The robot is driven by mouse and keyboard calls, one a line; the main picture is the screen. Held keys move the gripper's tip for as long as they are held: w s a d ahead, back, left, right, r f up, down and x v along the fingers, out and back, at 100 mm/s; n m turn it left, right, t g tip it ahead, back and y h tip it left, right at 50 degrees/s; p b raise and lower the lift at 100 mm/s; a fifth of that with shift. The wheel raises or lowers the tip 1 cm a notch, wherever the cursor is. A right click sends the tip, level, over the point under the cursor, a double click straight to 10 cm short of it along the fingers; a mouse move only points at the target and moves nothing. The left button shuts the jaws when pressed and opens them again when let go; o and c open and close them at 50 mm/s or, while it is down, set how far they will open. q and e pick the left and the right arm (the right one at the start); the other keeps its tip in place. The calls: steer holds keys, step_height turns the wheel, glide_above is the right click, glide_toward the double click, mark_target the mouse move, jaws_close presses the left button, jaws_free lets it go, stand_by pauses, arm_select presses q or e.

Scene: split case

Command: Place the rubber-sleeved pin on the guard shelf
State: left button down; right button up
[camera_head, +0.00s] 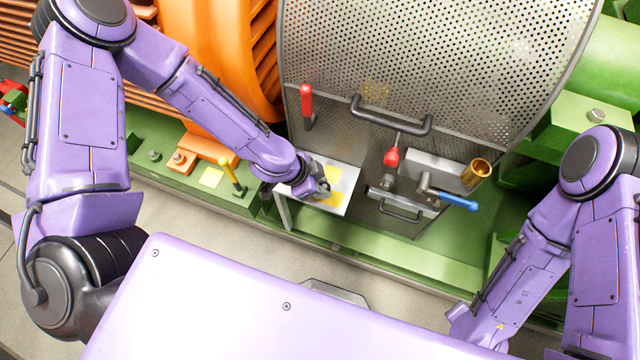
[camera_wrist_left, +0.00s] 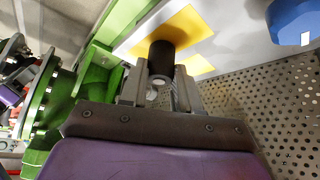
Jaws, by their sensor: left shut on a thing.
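The guard shelf (camera_head: 350,174) is a small white plate with yellow patches on a leg, in front of the perforated guard. My left gripper (camera_head: 322,190) is at the shelf's left part, over or close to its surface. In the left wrist view, my left gripper (camera_wrist_left: 160,88) is shut on the rubber-sleeved pin (camera_wrist_left: 162,59), a dark cylinder that sticks out beyond the fingers. The pin's far end is against the yellow patch of the shelf (camera_wrist_left: 215,15) in the picture; I cannot tell whether they touch. My right gripper is out of view.
The perforated guard (camera_head: 420,60) with a black handle (camera_head: 390,120) rises behind the shelf. A brass cup-like part (camera_head: 478,171) is at right. A blue part (camera_wrist_left: 293,20) shows beside the shelf.

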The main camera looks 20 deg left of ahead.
arm_select(q)
steer(key=shift+f, duration=0.2)
steer(key=c, duration=0.8)
jaws_free()
steer(key=shift+r, duration=0.1)
